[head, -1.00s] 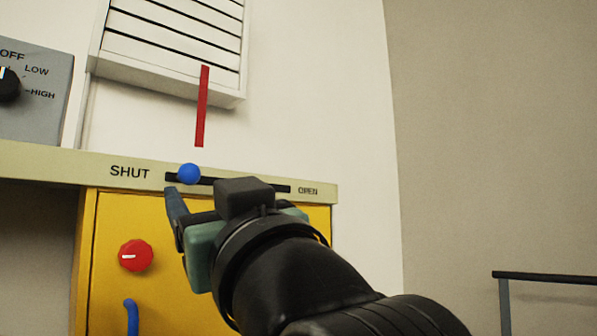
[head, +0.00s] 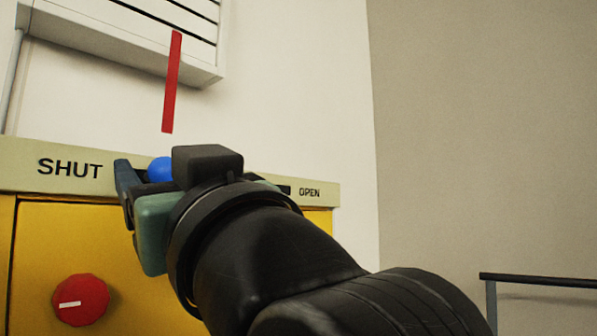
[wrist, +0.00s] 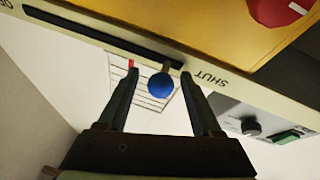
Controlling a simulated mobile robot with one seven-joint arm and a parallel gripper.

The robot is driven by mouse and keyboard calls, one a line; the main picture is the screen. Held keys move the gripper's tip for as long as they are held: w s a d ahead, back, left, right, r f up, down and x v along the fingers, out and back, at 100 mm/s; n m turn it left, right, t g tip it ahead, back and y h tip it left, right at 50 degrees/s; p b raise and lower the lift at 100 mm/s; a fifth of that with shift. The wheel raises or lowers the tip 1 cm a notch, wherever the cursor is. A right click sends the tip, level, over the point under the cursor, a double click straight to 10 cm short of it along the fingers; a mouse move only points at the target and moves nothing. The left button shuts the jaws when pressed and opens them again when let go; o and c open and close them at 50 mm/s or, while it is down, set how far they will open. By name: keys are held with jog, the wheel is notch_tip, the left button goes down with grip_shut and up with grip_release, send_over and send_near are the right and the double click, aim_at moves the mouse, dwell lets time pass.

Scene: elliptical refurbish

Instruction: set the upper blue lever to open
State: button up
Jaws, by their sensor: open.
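The upper blue lever, a round blue knob (head: 160,170), sits at the SHUT end of its dark slot (head: 284,190) in the pale panel strip. In the wrist view the blue knob (wrist: 161,85) lies between the two fingers of my open gripper (wrist: 160,82), with space on both sides. In the head view my gripper (head: 150,178) is at the knob, one finger on its SHUT side. My wrist hides most of the slot. The word OPEN (head: 309,193) marks the right end, and SHUT (head: 70,168) the left.
A red dial (head: 81,300) sits on the yellow door below the strip. A white louvred vent (head: 130,45) with a red bar (head: 172,85) is above. A dark rail (head: 540,280) stands at the lower right. The wall right of the panel is bare.

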grip_shut()
jog(key=shift+f, duration=0.1)
dwell(1.2)
